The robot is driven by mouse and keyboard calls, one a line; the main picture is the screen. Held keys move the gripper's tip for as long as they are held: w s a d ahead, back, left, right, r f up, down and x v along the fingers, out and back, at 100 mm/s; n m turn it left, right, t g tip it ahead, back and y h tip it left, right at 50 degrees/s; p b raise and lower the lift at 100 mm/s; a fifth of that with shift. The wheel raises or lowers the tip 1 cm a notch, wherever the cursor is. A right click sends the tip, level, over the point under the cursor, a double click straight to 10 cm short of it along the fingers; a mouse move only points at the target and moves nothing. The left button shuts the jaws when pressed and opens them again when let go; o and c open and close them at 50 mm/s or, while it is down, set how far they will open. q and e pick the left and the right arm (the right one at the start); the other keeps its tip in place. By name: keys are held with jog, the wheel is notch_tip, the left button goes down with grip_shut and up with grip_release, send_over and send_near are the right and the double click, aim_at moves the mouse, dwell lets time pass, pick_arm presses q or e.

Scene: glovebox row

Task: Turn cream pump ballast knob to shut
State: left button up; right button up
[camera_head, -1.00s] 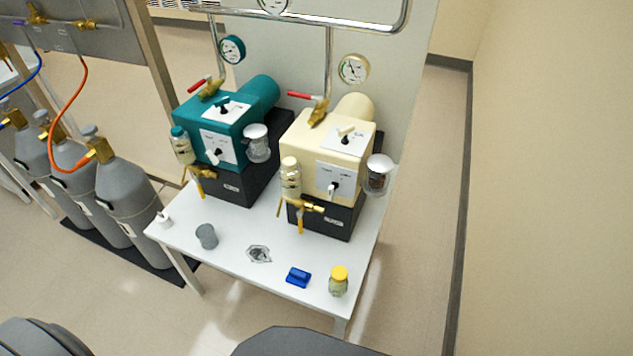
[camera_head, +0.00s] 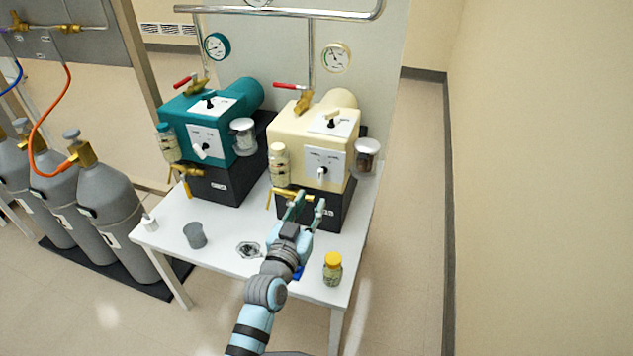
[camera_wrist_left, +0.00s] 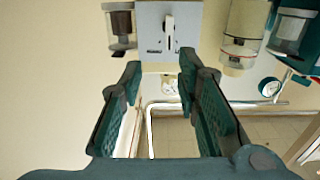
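The cream pump (camera_head: 297,136) stands on its black base at the right of the white table. Its front has a white plate with a white lever knob (camera_head: 322,172); its top plate carries another knob (camera_head: 331,122). I cannot read which is the ballast knob. My left gripper (camera_head: 308,203) is open and empty, in front of the pump and below the front knob in the head view. In the left wrist view the front knob (camera_wrist_left: 169,24) shows on its grey plate, beyond the open fingers (camera_wrist_left: 160,72), with no contact visible. My right gripper is not in view.
The teal pump (camera_head: 190,121) stands to the left. Glass jars flank the cream pump, with a brass valve (camera_head: 289,194) low at its front. A grey cup (camera_head: 194,235) and a yellow-lidded jar (camera_head: 332,268) stand on the table (camera_head: 222,262). My arm partly hides a blue object.

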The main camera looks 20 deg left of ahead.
aim_at(319, 175)
pick_arm(q)
jog(key=w+b, duration=0.1)
jog(key=w, duration=0.5)
jog(key=w+b, duration=0.1)
jog(key=w, duration=0.3)
jog(key=shift+a+f+b, duration=0.2)
jog(key=shift+a+b, duration=0.1)
jog(key=shift+a, duration=0.05)
jog(key=shift+w, duration=0.45)
jog(key=shift+r, duration=0.1)
